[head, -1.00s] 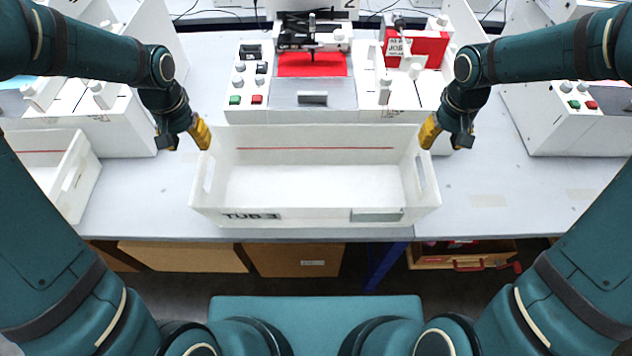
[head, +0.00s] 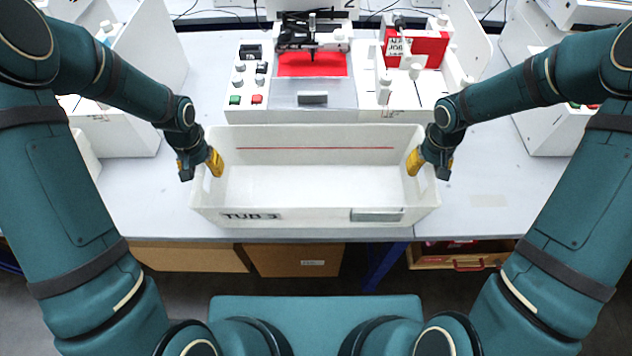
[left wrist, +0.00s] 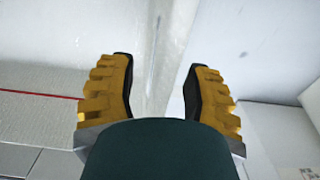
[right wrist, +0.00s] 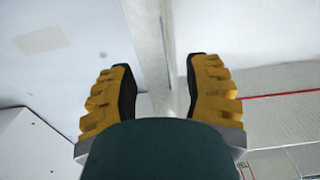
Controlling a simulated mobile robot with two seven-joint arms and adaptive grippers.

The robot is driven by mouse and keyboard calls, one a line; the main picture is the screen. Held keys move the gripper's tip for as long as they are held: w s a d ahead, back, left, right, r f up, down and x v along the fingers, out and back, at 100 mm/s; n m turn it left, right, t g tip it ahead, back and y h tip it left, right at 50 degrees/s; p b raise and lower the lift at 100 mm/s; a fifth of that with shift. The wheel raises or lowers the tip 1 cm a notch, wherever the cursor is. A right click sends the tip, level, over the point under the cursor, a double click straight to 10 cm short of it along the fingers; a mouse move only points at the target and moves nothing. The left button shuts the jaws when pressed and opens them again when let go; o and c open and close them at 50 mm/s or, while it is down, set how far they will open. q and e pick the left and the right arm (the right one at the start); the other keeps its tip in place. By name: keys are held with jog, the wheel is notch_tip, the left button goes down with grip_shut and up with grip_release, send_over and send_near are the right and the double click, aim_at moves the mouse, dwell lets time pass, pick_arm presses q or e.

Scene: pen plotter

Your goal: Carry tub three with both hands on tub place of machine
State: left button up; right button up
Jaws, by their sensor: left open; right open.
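The white tub three (head: 310,217), marked "TUB 3" on its front wall, stands empty and level on the table in the head view. My left gripper (head: 214,163) is at its left end wall, and my right gripper (head: 415,161) is at its right end wall. In the left wrist view my open left fingers (left wrist: 159,70) straddle the tub's wall (left wrist: 168,45). In the right wrist view my open right fingers (right wrist: 160,70) straddle the other end wall (right wrist: 152,40). Neither is clamped on. The grippers partly hide the handle slots.
A pen plotter machine (head: 290,100) with a red sheet, knobs and buttons stands right behind the tub. Other white machines stand left (head: 122,135) and right (head: 550,130). The table (head: 480,215) is clear to the right of the tub. Boxes (head: 190,258) lie below.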

pick_arm(q)
grip_shut()
pick_arm(e)
grip_shut()
pick_arm(q)
jog(key=shift+r, duration=0.1)
pick_arm(e)
jog(key=shift+r, duration=0.1)
